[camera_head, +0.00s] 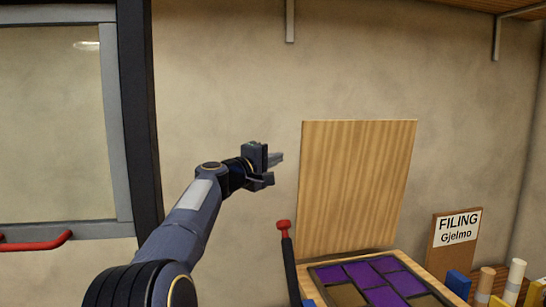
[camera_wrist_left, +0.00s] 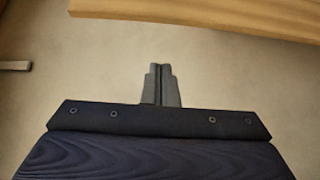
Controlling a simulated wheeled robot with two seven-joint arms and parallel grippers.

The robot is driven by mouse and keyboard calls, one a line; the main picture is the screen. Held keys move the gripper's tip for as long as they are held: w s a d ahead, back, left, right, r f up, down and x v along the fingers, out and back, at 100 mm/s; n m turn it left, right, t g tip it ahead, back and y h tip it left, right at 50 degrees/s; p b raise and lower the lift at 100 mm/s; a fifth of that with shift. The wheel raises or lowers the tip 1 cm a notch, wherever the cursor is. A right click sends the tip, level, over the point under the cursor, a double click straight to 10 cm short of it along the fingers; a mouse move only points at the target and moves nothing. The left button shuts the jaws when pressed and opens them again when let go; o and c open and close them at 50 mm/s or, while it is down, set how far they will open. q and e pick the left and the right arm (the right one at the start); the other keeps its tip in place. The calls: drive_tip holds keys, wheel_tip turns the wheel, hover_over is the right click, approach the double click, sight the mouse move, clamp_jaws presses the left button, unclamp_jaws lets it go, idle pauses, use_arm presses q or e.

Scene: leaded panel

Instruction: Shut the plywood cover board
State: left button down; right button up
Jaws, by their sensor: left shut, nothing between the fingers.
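The plywood cover board (camera_head: 357,185) stands upright, leaning back slightly, at the rear edge of the box that holds the leaded panel (camera_head: 370,280) with its purple panes. My left gripper (camera_head: 279,159) is shut and empty, raised to the left of the board's upper half and apart from it in the picture. In the left wrist view the shut fingers (camera_wrist_left: 160,84) show against the wall, and a wooden edge (camera_wrist_left: 220,12), likely the board's or a shelf's, crosses the top. My right gripper is not in view.
A dark bar with a red end (camera_head: 284,226) stands left of the box. A sign reading FILING Gjelmo (camera_head: 457,229) and several coloured blocks and cylinders are at the right. A framed door with a red handle (camera_head: 36,244) is at the left. Wall brackets (camera_head: 290,20) hang above.

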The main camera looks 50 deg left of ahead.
use_arm(q)
drive_tip(key=p+x, duration=0.3)
drive_tip(key=x, duration=0.3)
drive_tip(key=d, duration=0.1)
drive_tip(key=s+d, duration=0.1)
drive_tip(key=d, duration=0.1)
drive_tip(key=shift+s+d+f, duration=0.25)
drive_tip(key=shift+s, duration=0.1)
drive_tip(key=shift+b, duration=0.35)
